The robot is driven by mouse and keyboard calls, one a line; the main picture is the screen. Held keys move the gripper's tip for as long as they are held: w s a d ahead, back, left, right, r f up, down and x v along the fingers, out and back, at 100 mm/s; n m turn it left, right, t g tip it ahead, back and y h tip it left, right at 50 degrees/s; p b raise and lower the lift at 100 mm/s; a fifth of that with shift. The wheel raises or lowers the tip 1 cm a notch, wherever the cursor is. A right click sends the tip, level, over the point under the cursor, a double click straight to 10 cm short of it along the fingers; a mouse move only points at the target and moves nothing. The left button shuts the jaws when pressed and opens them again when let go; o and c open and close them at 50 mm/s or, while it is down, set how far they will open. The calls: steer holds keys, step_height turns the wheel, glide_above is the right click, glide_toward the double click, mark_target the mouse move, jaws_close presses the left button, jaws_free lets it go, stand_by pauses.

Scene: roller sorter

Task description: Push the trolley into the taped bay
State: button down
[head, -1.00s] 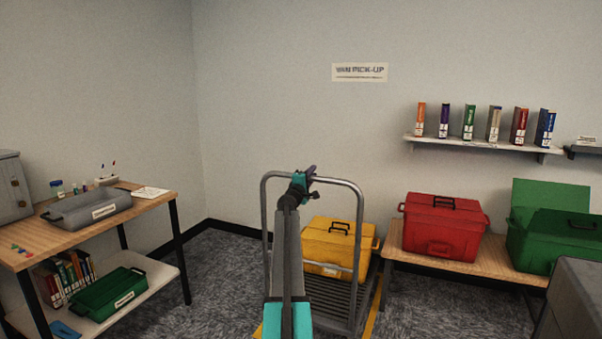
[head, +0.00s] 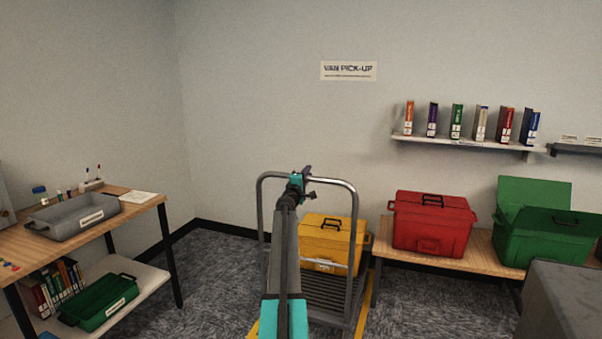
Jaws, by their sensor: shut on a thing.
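The trolley (head: 328,292) is a grey wheeled cart with a tall tubular push handle, standing ahead of me near the back wall. A yellow lidded box (head: 322,240) rides on its slatted deck. My gripper (head: 302,181) is shut on the top bar of the handle, left of its middle. My arm hides part of the handle, deck and floor. Yellow tape of the bay (head: 363,316) shows on the floor along the trolley's right side, with a short piece at its lower left. The trolley stands between these strips; the bay's far edge is hidden.
A wooden bench (head: 390,250) with a red box (head: 432,222) and an open green box (head: 545,225) stands close on the right. A table (head: 140,208) with trays stands left. A dark grey block (head: 570,300) is at lower right. Carpet is free between table and trolley.

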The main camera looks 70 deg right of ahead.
steer(key=shift+d+r, duration=0.2)
steer(key=shift+d, duration=0.05)
steer(key=c, duration=1.6)
jaws_free()
steer(key=shift+d+f, duration=0.1)
steer(key=shift+f, duration=0.05)
steer(key=shift+o, duration=0.2)
steer(key=shift+a+f, duration=0.1)
steer(key=shift+a, duration=0.25)
steer(key=a+f, duration=0.2)
steer(key=a, duration=1.1)
steer(key=shift+s+f+b, duration=0.25)
steer(key=shift+s+b, duration=0.05)
steer(key=shift+b, duration=0.05)
stand_by(0.6)
